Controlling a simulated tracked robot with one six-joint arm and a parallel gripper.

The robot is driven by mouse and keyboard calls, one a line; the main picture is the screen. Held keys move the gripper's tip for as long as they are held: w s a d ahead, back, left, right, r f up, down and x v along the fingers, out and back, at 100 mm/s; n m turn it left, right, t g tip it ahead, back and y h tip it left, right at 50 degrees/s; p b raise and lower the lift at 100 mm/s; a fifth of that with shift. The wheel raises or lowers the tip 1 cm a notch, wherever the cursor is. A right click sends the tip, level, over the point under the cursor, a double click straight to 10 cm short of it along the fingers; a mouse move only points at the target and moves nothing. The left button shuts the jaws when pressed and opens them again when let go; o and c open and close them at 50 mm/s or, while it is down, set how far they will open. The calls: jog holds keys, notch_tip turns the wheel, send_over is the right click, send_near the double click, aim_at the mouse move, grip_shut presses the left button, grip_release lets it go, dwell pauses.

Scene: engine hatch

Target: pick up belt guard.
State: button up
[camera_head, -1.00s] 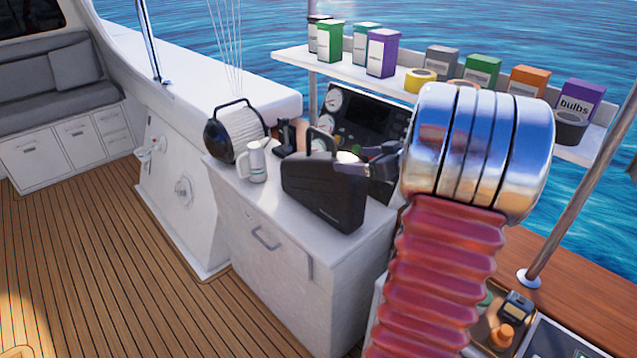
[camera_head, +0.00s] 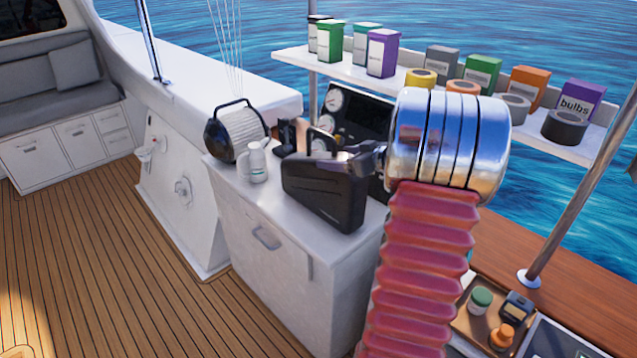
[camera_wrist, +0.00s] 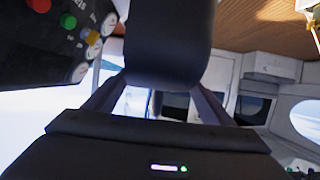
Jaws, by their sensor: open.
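The belt guard (camera_head: 325,195) appears to be the black, case-like part standing upright on the white cabinet top in the head view.
A white jug (camera_head: 257,163) and a round filter with a black handle (camera_head: 238,132) stand left of the guard. A gauge panel (camera_head: 350,110) is behind it. A shelf (camera_head: 400,82) holds boxes and tape rolls. A tray (camera_head: 468,322) with small bottles is at lower right.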

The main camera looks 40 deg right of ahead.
jog(key=shift+x, duration=1)
jog(key=shift+c, duration=0.3)
grip_shut()
jog(key=shift+r, duration=0.1)
